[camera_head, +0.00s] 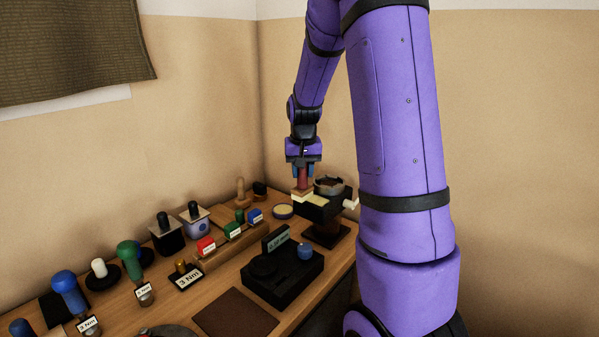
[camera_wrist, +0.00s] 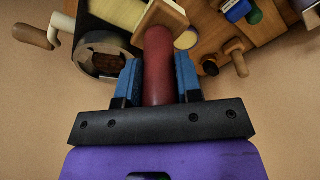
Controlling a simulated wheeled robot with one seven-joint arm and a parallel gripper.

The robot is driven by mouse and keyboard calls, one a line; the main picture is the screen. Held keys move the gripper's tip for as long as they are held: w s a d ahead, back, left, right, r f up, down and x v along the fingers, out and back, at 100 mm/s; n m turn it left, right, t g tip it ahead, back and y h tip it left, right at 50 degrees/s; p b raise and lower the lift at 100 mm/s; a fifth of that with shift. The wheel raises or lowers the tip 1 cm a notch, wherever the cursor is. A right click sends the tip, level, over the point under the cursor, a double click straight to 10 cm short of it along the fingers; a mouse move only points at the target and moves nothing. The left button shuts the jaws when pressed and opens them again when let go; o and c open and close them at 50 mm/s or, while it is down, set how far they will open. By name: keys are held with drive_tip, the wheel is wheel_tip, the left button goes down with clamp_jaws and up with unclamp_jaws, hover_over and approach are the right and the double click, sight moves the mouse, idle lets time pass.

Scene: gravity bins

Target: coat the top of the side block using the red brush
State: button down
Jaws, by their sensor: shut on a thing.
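My gripper (camera_head: 303,170) is shut on the red handle of the brush (camera_head: 302,181), above the dark stand at the far end of the bench. In the wrist view the red brush (camera_wrist: 158,70) sits between the blue fingertips of my gripper (camera_wrist: 158,82). Its square wooden head points away from my palm. A pale cream block (camera_head: 316,200) lies on the dark stand just under the brush. It also shows in the wrist view (camera_wrist: 118,12), partly behind the brush head. I cannot tell whether the bristles touch it.
A wooden rail (camera_head: 228,243) holds red, green and blue blocks. Several knobbed tools line the bench's left side. A brown mat (camera_head: 236,314) is bare.

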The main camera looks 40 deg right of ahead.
drive_tip(key=shift+d, duration=0.4)
drive_tip(key=shift+r, duration=0.2)
drive_tip(key=shift+r, duration=0.65)
drive_tip(key=shift+r, duration=2.5)
